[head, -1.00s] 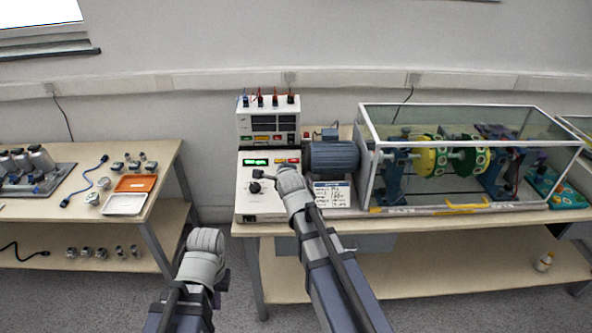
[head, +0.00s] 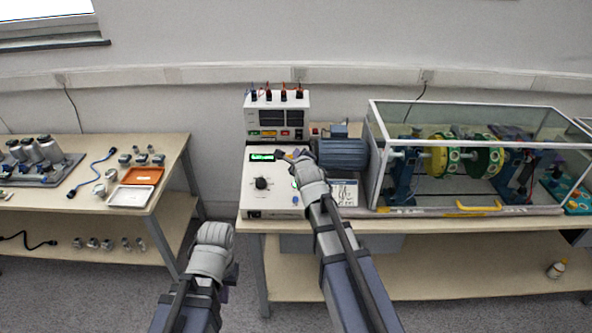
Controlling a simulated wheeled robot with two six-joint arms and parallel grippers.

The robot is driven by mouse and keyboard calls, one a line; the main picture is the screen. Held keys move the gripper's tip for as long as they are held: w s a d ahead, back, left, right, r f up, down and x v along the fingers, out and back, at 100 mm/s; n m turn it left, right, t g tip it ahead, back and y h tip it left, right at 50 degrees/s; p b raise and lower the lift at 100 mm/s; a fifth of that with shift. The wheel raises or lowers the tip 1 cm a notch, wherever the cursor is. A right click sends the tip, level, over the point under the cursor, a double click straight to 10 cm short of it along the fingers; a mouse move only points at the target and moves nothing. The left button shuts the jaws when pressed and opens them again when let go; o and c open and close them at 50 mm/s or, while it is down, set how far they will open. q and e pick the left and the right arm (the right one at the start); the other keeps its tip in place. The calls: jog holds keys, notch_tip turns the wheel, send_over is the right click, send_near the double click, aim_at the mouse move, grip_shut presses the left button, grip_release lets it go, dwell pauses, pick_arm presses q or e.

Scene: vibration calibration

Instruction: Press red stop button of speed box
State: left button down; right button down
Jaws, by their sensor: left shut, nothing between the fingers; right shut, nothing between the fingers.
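The speed box (head: 252,203) is a white sloped panel at the front left of the right table, with a lit green display (head: 261,157) and a black dial (head: 261,183). My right gripper (head: 287,154) is shut and empty at the panel's upper right, just right of the display. I cannot tell whether it touches the panel. The red stop button is not clearly visible; my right gripper and wrist cover that part of the panel. My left gripper (head: 232,277) is low in front of the tables, away from the box; its fingers are mostly hidden by its wrist.
Behind the speed box stands a white unit (head: 262,112) with its own coloured buttons and plugs on top. A grey motor (head: 342,154) and a clear-covered rotor rig (head: 470,185) stand to the right. The left table (head: 75,210) holds trays and small parts. A gap separates the tables.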

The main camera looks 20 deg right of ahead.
jog(key=shift+w+d+f+b, duration=0.15)
jog(key=shift+w+f+b, duration=0.4)
jog(key=shift+f+b, duration=0.6)
jog(key=shift+w+d+f+b, duration=0.2)
jog(key=shift+w+f+b, duration=0.35)
jog(key=shift+f+b, duration=0.6)
jog(key=shift+w+d+f+b, duration=0.15)
jog(key=shift+w+f+b, duration=0.4)
jog(key=shift+f+b, duration=0.6)
jog(key=shift+f, duration=0.2)
jog(key=shift+w+f, duration=0.15)
jog(key=shift+f, duration=0.15)
jog(key=shift+w+f+b, duration=0.15)
jog(key=shift+f+b, duration=0.2)
jog(key=shift+b, duration=0.25)
jog(key=shift+s+r+p, duration=0.3)
jog(key=shift+r+p, duration=0.45)
jog(key=r+p, duration=0.1)
jog(key=s+r+p, duration=0.1)
jog(key=r+p, duration=0.1)
jog(key=s+r+p, duration=0.1)
jog(key=shift+a+r, duration=0.25)
jog(key=shift+a, duration=0.05)
